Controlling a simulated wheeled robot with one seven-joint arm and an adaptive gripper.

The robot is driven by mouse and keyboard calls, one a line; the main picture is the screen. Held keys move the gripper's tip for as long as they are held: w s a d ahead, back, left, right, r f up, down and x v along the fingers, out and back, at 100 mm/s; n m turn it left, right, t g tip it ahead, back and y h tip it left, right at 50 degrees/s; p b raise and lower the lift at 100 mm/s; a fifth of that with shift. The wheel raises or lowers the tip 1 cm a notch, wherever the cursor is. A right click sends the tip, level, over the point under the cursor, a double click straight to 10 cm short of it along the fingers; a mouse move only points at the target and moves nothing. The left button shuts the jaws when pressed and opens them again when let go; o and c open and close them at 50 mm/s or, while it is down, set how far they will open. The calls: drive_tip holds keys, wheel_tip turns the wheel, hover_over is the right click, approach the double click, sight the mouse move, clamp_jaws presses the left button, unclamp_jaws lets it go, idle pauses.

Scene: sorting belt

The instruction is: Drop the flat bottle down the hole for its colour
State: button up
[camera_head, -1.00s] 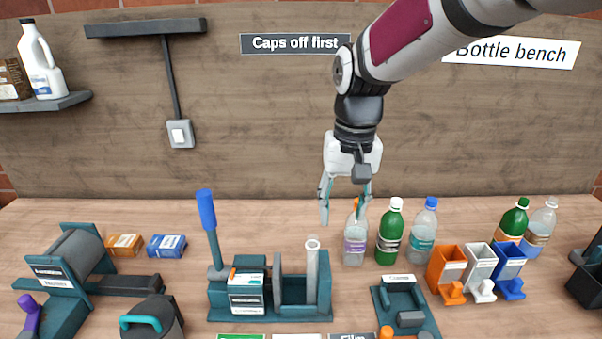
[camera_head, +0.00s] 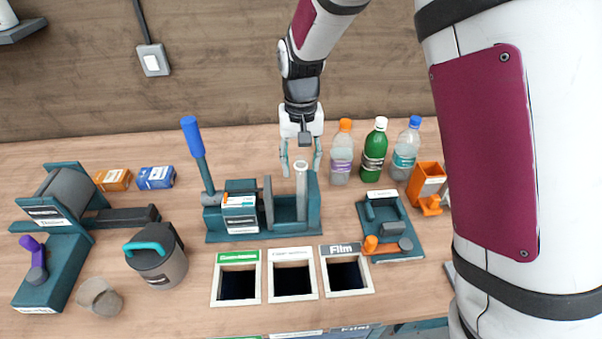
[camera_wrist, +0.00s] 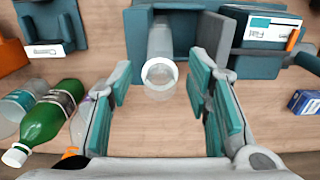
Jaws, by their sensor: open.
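A narrow clear bottle (camera_head: 301,192), looking pressed flat, stands upright in the teal press (camera_head: 225,228). Three framed dark holes lie in front of the press: a green-labelled one (camera_head: 238,256), a white-labelled one (camera_head: 292,254) and one marked Film (camera_head: 341,250). The green and white labels are too small to read.
Three capped bottles stand right of the press: orange-capped clear (camera_head: 341,155), green (camera_head: 374,152) and blue-capped clear (camera_head: 405,150). A teal fixture (camera_head: 412,240) is right of the holes. A blue-handled lever (camera_head: 192,138) rises at the press's left. A grey jug (camera_head: 158,262) stands left.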

sight(301, 174)
drive_tip(key=shift+f, duration=2.3)
clamp_jaws()
drive_tip(key=shift+r, duration=0.15)
drive_tip(key=shift+r+p, duration=1.6)
drive_tip(key=shift+r, duration=2.85)
drive_tip(key=shift+r+p, duration=0.6)
drive_tip(key=shift+r, duration=2.3)
